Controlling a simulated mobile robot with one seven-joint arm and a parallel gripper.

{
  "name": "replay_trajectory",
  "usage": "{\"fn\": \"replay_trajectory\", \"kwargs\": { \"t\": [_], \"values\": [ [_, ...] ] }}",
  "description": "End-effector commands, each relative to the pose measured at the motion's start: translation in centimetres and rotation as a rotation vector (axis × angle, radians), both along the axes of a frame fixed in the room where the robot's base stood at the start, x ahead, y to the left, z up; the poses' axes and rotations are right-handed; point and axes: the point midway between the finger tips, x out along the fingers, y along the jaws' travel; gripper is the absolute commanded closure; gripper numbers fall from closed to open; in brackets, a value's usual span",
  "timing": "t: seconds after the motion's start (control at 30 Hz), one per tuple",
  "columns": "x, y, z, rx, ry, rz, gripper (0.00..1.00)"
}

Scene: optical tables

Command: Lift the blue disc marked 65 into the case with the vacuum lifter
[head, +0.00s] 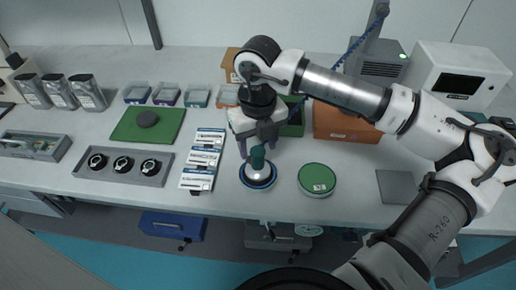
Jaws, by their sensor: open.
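A round disc with a blue rim (271,181) lies near the front edge of the bench. I cannot read any number on it. The vacuum lifter (257,158), with a dark green upright handle and a pale base, stands over the disc's middle. Whether it grips the disc does not show. My gripper (262,142) is open and points down at the top of the lifter's handle. I cannot tell whether the fingers are around the handle or just above it. A box with a green inside (294,128), perhaps the case, stands behind my gripper and is partly hidden.
A green-topped disc (318,178) lies to the right, and a grey plate (397,187) beyond it. White labelled cards (203,160) and a grey tray with three black rings (81,169) are on the left. A brown box (343,122) stands behind, under my arm.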

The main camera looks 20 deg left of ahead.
Motion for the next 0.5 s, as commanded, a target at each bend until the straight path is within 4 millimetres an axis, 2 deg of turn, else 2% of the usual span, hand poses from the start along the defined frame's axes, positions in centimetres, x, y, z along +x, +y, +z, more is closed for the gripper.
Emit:
{"fn": "replay_trajectory", "kwargs": {
  "t": [0.2,0.5],
  "values": [
    [0.0,0.0,-2.7,0.001,0.002,0.0,0.46],
    [0.0,0.0,-3.8,0.0,0.0,0.001,0.46]
  ]
}}
